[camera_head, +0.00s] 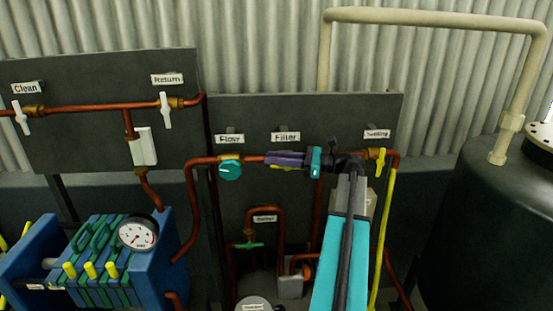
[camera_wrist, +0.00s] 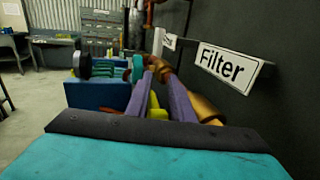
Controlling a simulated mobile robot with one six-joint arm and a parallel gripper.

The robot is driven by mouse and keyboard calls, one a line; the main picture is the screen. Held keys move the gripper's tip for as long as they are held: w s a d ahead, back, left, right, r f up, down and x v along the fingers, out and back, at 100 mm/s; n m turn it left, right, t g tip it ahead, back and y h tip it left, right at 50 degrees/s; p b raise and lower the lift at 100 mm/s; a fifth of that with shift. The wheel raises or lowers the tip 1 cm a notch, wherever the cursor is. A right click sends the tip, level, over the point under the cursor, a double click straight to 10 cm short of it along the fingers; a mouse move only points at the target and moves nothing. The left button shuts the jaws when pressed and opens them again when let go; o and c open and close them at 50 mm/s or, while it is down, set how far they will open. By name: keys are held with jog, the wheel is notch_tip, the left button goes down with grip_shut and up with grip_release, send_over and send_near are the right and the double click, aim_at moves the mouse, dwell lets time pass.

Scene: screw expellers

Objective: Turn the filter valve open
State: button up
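The filter valve sits on the copper pipe under the "Filter" label (camera_head: 286,136). Its yellow handle (camera_head: 284,168) shows just below my gripper's purple fingers (camera_head: 286,159) in the head view, and most of it is hidden. In the wrist view my fingers (camera_wrist: 158,82) are apart at their bases, with yellow of the handle (camera_wrist: 157,112) between them. The brass valve body (camera_wrist: 200,103) is just right of the right finger. Whether the fingers press on the handle I cannot tell. The label (camera_wrist: 230,66) is right of the fingers in the wrist view.
The teal Flow knob (camera_head: 230,170) is close left of my fingertips. A yellow-handled valve (camera_head: 380,160) and yellow pipe (camera_head: 383,235) are right of my wrist. The dark panel (camera_head: 350,110) is close behind. A blue filter press (camera_head: 110,250) with a gauge (camera_head: 138,232) stands lower left.

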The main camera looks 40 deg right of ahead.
jog(key=shift+s+d, duration=0.1)
jog(key=b+v, duration=0.4)
jog(key=v, duration=0.9)
jog(key=shift+s, duration=0.25)
jog(key=shift+d, duration=0.1)
